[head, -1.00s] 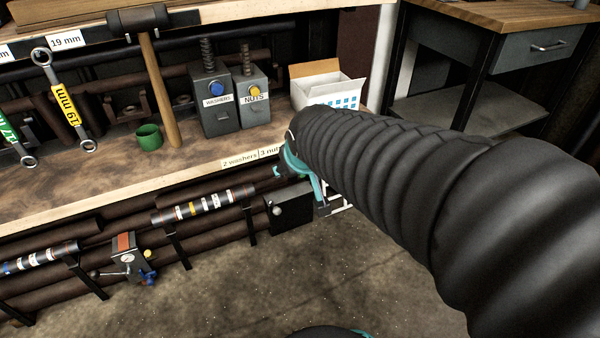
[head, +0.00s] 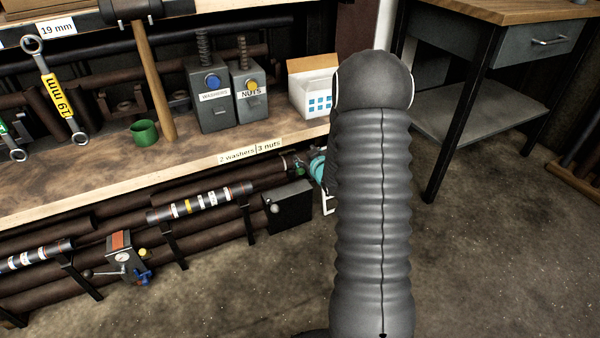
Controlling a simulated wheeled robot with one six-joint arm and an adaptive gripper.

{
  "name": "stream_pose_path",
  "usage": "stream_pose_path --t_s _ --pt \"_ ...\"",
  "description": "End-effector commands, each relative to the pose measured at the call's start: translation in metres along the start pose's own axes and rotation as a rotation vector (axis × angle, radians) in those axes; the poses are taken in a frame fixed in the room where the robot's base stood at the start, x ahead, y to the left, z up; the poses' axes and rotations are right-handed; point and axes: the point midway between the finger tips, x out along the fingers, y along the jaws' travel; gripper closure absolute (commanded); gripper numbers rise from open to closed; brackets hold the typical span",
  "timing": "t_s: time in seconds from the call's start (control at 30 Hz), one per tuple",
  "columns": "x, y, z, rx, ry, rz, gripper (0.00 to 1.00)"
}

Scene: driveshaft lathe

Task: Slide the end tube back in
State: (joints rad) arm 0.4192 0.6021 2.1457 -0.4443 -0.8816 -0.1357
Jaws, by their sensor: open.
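Dark tubes run below the bench. One has white and yellow bands (head: 202,203), and another banded tube (head: 35,256) is at the far left. I cannot tell which is the end tube. A dark box (head: 289,207) with a light round knob stands at the right of the banded row. My gripper (head: 328,203) is mostly hidden behind my dark ribbed arm. Only a teal part and a white edge show, just right of the box. The gripper is open; nothing shows in it. Whether it touches the box or a tube is hidden.
The wooden bench (head: 70,185) carries a green cup (head: 144,132), a hammer (head: 152,80), washer (head: 211,97) and nut (head: 249,92) dispensers and a white carton (head: 312,88). A side table (head: 480,110) stands right. Floor in front is clear.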

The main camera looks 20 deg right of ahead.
Motion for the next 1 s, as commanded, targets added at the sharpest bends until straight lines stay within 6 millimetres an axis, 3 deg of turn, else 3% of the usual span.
stream_pose_path --t_s 0.03,0.3,0.5,0.77,1.0 --pt "0.008 -0.001 0.022 0.007 0.019 -0.004 0.44" --pt "0.028 -0.006 0.108 0.046 0.193 -0.017 0.44" --pt "0.024 -0.013 0.151 0.082 0.294 -0.015 0.44" --pt "0.025 -0.016 0.165 0.097 0.341 -0.01 0.44" --pt "0.056 -0.016 0.153 0.096 0.342 -0.012 0.44"
